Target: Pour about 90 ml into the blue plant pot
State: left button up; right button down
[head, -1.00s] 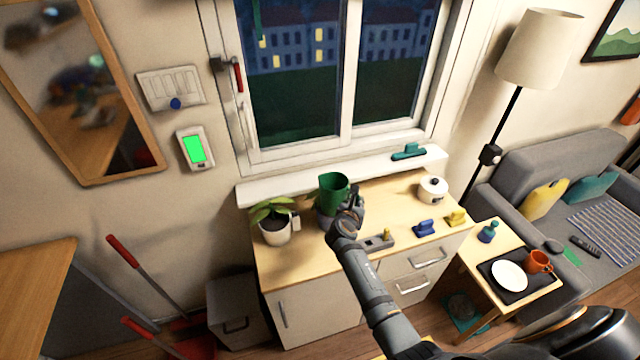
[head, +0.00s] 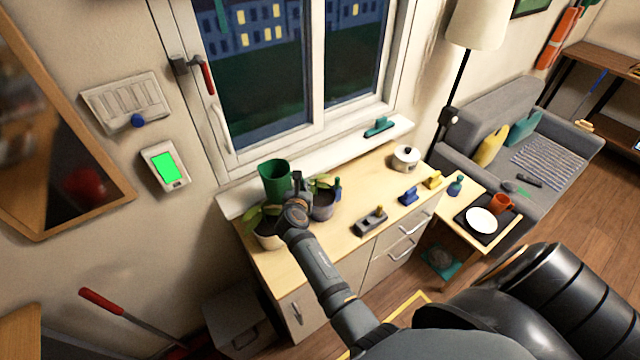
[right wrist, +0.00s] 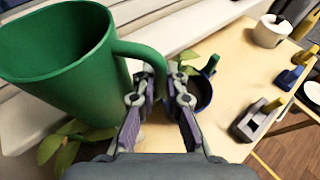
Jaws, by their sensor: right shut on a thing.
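My right gripper (head: 297,192) is shut on the handle of a green jug (head: 274,178). In the right wrist view the jug (right wrist: 65,60) stands nearly upright to the left of the fingers (right wrist: 160,88), its mouth upward; its contents cannot be seen. A dark blue pot (head: 322,209) with a leafy plant stands on the cabinet just right of the gripper, partly hidden by it. In the right wrist view the pot (right wrist: 204,95) is behind the fingers. A pale pot (head: 268,239) with a plant is below the jug. My left gripper is not in view.
The wooden cabinet top (head: 345,193) also holds a grey block-like fixture (head: 371,222), blue (head: 409,196) and yellow (head: 433,181) pieces, and a white lidded pot (head: 406,158). The window sill (head: 350,148) runs behind. The middle of the top is fairly clear.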

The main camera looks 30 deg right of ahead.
jog(key=shift+d+r, duration=0.1)
jog(key=shift+d+m+y+p, duration=0.3)
jog(key=shift+m+y, duration=0.2)
jog(key=shift+y, duration=0.1)
pick_arm(q)
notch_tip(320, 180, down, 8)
jog(key=b, duration=0.8)
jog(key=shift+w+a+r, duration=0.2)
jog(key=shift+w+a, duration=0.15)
pick_arm(e)
jog(key=shift+s+d+f+m+t+y, duration=0.1)
jog(key=shift+d+f+m+t+y, duration=0.1)
jog(key=shift+f+m+y, duration=1.15)
jog(key=shift+s+d+f+m+t+y, duration=0.1)
jog(key=shift+d+f+m+t+y, duration=0.1)
jog(key=shift+f+m+y, duration=1.1)
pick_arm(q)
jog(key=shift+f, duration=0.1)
pick_arm(e)
jog(key=shift+w+f, duration=0.1)
jog(key=shift+f, duration=0.05)
pick_arm(q)
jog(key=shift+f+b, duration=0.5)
jog(key=shift+b, duration=0.25)
pick_arm(e)
jog(key=shift+a+f+y, duration=0.15)
jog(key=shift+f+y, duration=0.1)
jog(key=shift+y, duration=0.1)
